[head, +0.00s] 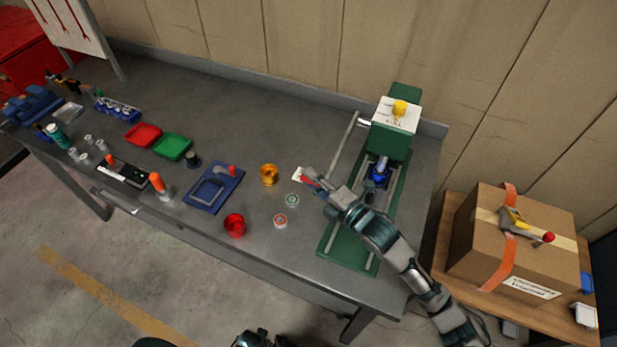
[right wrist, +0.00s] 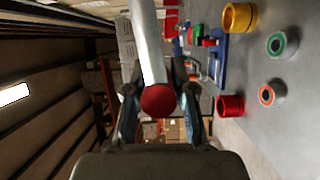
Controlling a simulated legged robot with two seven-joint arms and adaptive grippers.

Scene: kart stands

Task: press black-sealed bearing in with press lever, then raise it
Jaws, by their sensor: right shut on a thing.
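The green arbor press (head: 391,140) stands at the right end of the bench. Its silver lever (head: 343,147) slopes down and left from the press head. My right gripper (head: 312,182) is shut on the lever near its lower end. In the right wrist view the lever (right wrist: 147,45) and its red ball knob (right wrist: 159,100) lie between the fingers (right wrist: 160,112). A blue part (head: 379,173) sits under the press ram. I cannot make out a black-sealed bearing there. My left gripper (head: 260,339) shows only partly at the bottom edge.
A green-sealed bearing (head: 292,200), a red-sealed bearing (head: 280,221), a gold cup (head: 269,175) and a red cup (head: 235,226) stand left of the press. A blue tray (head: 228,193) lies farther left. A cardboard box (head: 487,235) stands on the right table.

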